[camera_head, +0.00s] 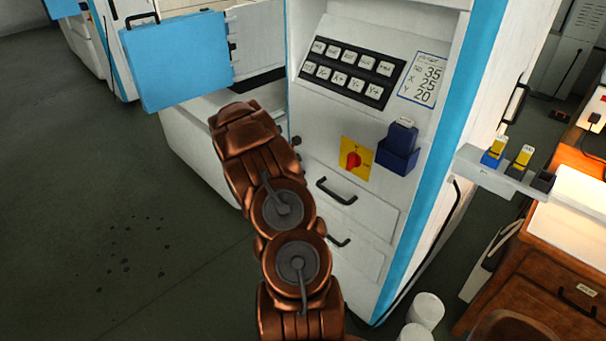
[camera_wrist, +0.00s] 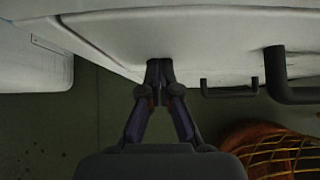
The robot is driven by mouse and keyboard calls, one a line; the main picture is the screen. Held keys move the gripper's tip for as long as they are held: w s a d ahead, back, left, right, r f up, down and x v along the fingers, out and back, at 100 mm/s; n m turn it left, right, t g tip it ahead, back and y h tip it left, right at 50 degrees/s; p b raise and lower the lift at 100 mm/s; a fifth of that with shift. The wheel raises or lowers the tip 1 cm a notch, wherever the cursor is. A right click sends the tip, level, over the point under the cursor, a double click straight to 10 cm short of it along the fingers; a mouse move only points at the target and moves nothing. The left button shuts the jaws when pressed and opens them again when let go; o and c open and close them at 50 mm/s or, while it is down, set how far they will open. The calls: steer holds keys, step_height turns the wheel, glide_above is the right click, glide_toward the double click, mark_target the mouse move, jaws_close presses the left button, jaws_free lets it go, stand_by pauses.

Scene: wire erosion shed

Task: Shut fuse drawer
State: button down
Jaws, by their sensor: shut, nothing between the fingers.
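The white machine's front has two drawers, one above the other. The upper drawer (camera_head: 352,207) and the lower drawer (camera_head: 350,252) each have a black bar handle and look about flush in the head view; I cannot tell which is the fuse drawer or whether a small gap shows. My gripper (camera_wrist: 159,64) is shut and empty, its fingertips at the white front face in the wrist view, left of the near black handle (camera_wrist: 288,80) and the far handle (camera_wrist: 228,90). Whether the tips touch is unclear. In the head view my arm hides the gripper and the drawers' left ends.
Above the drawers are a red rotary switch (camera_head: 353,160) on a yellow plate and a blue holder (camera_head: 398,152). A blue door (camera_head: 178,60) stands open at left. A wooden bench (camera_head: 545,285) is at right, white cylinders (camera_head: 426,311) below. Floor at left is clear.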

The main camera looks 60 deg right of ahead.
steer(key=shift+s+d+r, duration=0.15)
steer(key=shift+d+r, duration=0.1)
steer(key=shift+d, duration=0.05)
steer(key=shift+a, duration=0.1)
steer(key=w+a+r+b, duration=0.1)
steer(key=a+r, duration=0.2)
steer(key=a, duration=0.2)
steer(key=w+a+r+b, duration=0.1)
steer(key=w+a+r, duration=0.1)
steer(key=a, duration=0.4)
steer(key=shift+w+r, duration=0.25)
steer(key=shift+r, duration=0.55)
